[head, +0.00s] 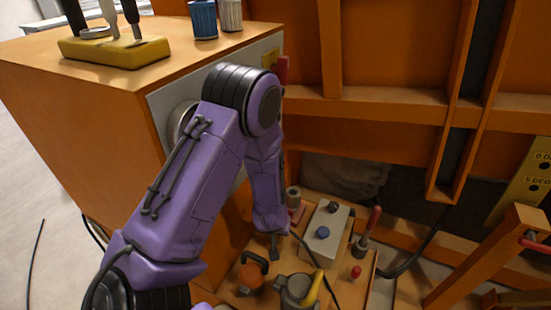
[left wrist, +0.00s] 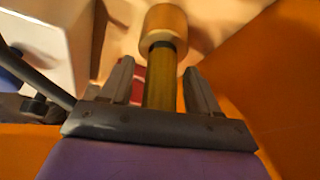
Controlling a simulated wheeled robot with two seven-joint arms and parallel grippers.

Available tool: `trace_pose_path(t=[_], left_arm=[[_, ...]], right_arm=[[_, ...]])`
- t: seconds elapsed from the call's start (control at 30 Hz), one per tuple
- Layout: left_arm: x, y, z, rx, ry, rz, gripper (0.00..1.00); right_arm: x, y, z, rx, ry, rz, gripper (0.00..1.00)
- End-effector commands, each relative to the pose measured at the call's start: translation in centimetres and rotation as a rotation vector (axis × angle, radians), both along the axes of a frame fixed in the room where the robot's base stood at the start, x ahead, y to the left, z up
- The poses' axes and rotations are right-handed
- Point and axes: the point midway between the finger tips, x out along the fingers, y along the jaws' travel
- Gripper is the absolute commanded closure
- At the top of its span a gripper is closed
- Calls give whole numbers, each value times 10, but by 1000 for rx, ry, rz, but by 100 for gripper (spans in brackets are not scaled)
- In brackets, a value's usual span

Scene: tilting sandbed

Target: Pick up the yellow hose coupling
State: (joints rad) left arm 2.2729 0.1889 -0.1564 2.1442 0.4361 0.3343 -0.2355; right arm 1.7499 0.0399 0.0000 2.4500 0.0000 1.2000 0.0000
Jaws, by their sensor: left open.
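In the left wrist view, a yellow-brown hose coupling (left wrist: 165,75) shows a wide rounded collar and a narrower stem with a dark ring between them. My left gripper (left wrist: 158,72) is open, with one finger on each side of the stem and visible gaps on both sides. In the head view my left gripper (head: 276,245) is small and low over the orange tray, largely hidden by its arm. The coupling is hard to make out there; a small brownish cylinder (head: 293,196) behind the gripper may be it.
A grey fitting with a yellow lever (head: 300,290), an orange knob (head: 250,276) and a red-handled tool (head: 370,225) are close by. An orange cabinet (head: 90,120) stands at left. A dark cable crosses nearby.

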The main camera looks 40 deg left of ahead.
Motion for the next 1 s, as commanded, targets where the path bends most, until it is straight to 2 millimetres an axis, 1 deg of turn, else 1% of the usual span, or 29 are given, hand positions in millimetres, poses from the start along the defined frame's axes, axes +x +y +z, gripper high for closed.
trace_pose_path(t=[0.07,0.23,0.27,0.3,0.37,0.4,0.43,0.47,0.5,0.67,0.73,0.83,1.0], left_arm=[[1,1,-4,0,0,1,39],[2,1,-4,0,-1,0,39],[2,1,-4,1,-1,0,45],[2,1,-4,0,-1,0,58],[2,1,-3,0,-1,0,78],[2,1,-3,0,-1,0,91],[2,1,-3,0,-1,0,97],[2,1,-3,0,-1,0,97],[2,1,-3,0,-1,0,100],[2,1,-3,0,-2,0,100],[3,1,3,1,-4,-2,100],[3,1,22,3,-5,-2,100],[3,1,66,5,-6,-3,100]], right_arm=[[0,0,-1,0,0,0,100],[0,0,0,0,0,0,100],[0,0,0,0,0,0,100],[0,0,0,0,0,0,100],[0,0,0,0,0,0,100],[0,0,0,0,0,0,100],[0,0,0,0,0,0,100],[0,0,0,0,0,0,100],[0,0,0,0,0,0,100],[0,0,0,0,0,0,100],[0,0,1,0,0,0,100],[0,0,5,0,0,0,100],[0,0,13,0,0,0,100]])
